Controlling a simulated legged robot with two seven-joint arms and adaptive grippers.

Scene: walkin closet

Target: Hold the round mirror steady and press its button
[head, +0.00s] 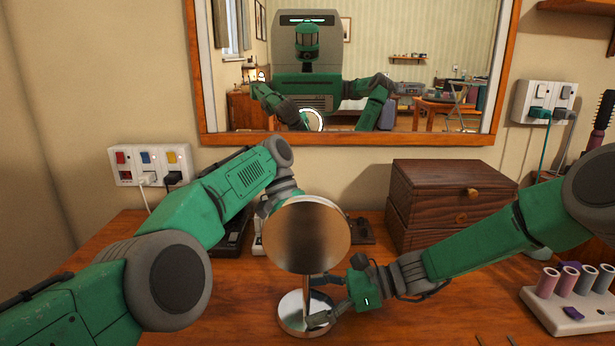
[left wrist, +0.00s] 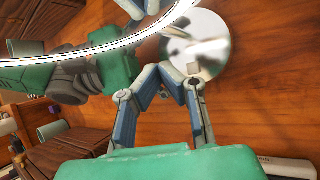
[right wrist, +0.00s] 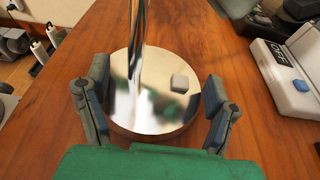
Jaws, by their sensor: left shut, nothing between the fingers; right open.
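The round mirror (head: 306,236) stands upright on a thin stem, with a shiny round base (head: 296,314) on the wooden table. My right gripper (right wrist: 155,105) is open, with its fingers on either side of the base in the right wrist view; I cannot tell whether they touch it. A small grey square button (right wrist: 179,83) sits on the base beside the stem (right wrist: 137,45). My left gripper (left wrist: 160,75) is shut and empty, its fingertips near the base in the left wrist view. The mirror disc hides it in the head view. A lit ring (left wrist: 100,45) edges the disc.
A dark wooden drawer box (head: 440,195) stands behind my right arm. A tray of rollers (head: 575,295) is at the right. A framed wall mirror (head: 350,138) hangs behind the table. A white device (right wrist: 285,75) lies near the base.

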